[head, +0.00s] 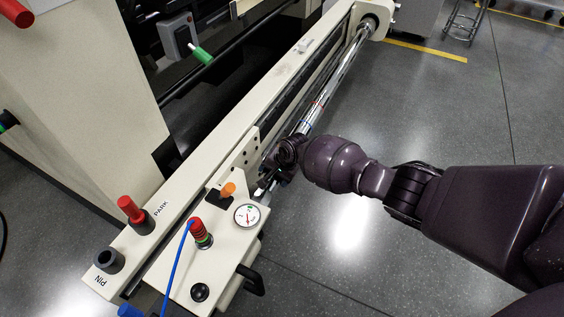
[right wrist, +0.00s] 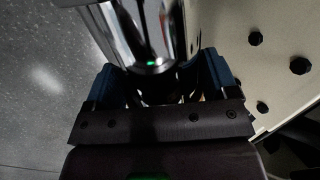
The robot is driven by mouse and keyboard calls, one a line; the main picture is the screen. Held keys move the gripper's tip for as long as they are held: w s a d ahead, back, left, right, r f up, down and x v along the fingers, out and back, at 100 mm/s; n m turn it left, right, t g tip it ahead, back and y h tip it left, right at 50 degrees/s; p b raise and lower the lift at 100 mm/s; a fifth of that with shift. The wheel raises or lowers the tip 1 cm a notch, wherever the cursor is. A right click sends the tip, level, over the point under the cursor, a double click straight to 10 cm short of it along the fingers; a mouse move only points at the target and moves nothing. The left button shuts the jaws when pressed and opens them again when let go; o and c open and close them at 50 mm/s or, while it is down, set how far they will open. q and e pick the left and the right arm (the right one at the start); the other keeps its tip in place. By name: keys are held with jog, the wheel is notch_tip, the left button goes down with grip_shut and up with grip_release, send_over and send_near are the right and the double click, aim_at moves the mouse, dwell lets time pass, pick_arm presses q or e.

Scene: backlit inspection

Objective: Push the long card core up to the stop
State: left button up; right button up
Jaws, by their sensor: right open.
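I cannot make out a card core in either view. A long shiny metal shaft (head: 330,84) runs from the near housing to the far end of the machine, with small red and blue marks along it. My right gripper (head: 273,178) is at the near end of this shaft, partly hidden by its own wrist. In the right wrist view my right gripper (right wrist: 160,78) is open, with blue fingers on either side of the shaft (right wrist: 146,38), which shows a green light. Whether the fingers touch it I cannot tell. No stop can be clearly told apart. My left gripper is not in view.
A cream beam (head: 225,130) runs beside the shaft. A round end bearing (head: 371,20) stands at the far end. Grey floor lies open to the right.

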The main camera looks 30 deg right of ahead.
jog(key=shift+w+d, duration=0.75)
jog(key=shift+d, duration=0.25)
jog(key=shift+w+d, duration=0.75)
jog(key=shift+d, duration=0.2)
dwell(0.6)
jog(key=shift+w+d, duration=0.45)
jog(key=shift+d, duration=0.05)
jog(key=shift+w+d, duration=0.35)
jog(key=shift+d, duration=0.15)
